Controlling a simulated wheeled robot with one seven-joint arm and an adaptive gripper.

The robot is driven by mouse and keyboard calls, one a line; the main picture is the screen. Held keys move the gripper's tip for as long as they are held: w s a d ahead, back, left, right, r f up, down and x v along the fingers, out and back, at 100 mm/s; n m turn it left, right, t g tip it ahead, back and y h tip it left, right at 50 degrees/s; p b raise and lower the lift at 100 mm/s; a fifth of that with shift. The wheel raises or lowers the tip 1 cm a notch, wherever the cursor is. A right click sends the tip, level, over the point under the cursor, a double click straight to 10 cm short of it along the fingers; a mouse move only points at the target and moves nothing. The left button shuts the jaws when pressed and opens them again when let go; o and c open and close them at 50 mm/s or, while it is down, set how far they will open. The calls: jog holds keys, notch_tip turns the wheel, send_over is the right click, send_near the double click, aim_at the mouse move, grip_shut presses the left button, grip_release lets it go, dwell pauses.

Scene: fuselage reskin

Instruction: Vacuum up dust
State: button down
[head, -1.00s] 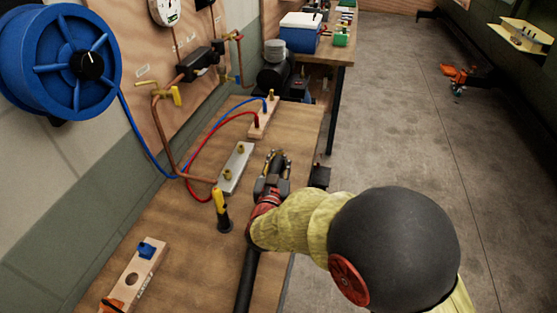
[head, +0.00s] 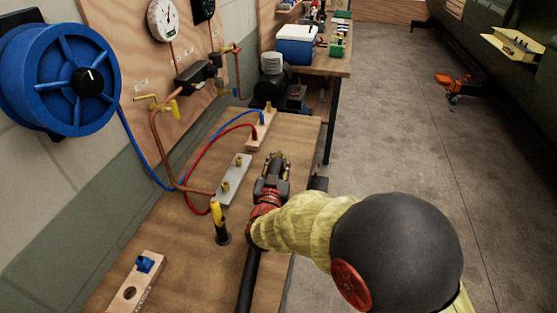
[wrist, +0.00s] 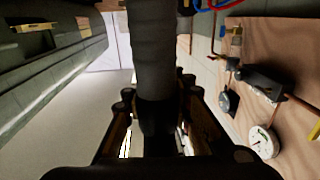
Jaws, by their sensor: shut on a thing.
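My gripper (head: 276,163) is over the right side of the wooden workbench, with its fingers pointing toward the bench's far end. In the wrist view, my gripper (wrist: 155,120) is shut around a grey ribbed hose-like tube (wrist: 156,60) with a dark end piece (wrist: 156,113) between the fingers. In the head view the gripper hides most of what it holds. A black tube (head: 248,283) runs from below my wrist toward the near edge; whether it is the same hose I cannot tell. I make out no dust.
On the workbench (head: 185,260) stand a yellow-and-black tool (head: 219,225), a metal block (head: 233,181) with brass fittings, and a wooden block (head: 263,130) with red and blue hoses. A blue reel (head: 60,80) hangs on the left wall. Open floor (head: 400,120) lies right.

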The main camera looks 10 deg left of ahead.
jog(key=shift+r+p, duration=1.55)
jog(key=shift+r, duration=1.1)
jog(key=s+d+f, duration=0.3)
jog(key=d+f, duration=0.8)
jog(key=d, duration=0.2)
jog(key=s+d+f, duration=0.3)
jog(key=d+f, duration=0.8)
jog(key=d, duration=0.1)
jog(key=shift+s+d+y, duration=0.25)
jog(key=shift+d+y, duration=0.05)
jog(key=shift+d, duration=0.05)
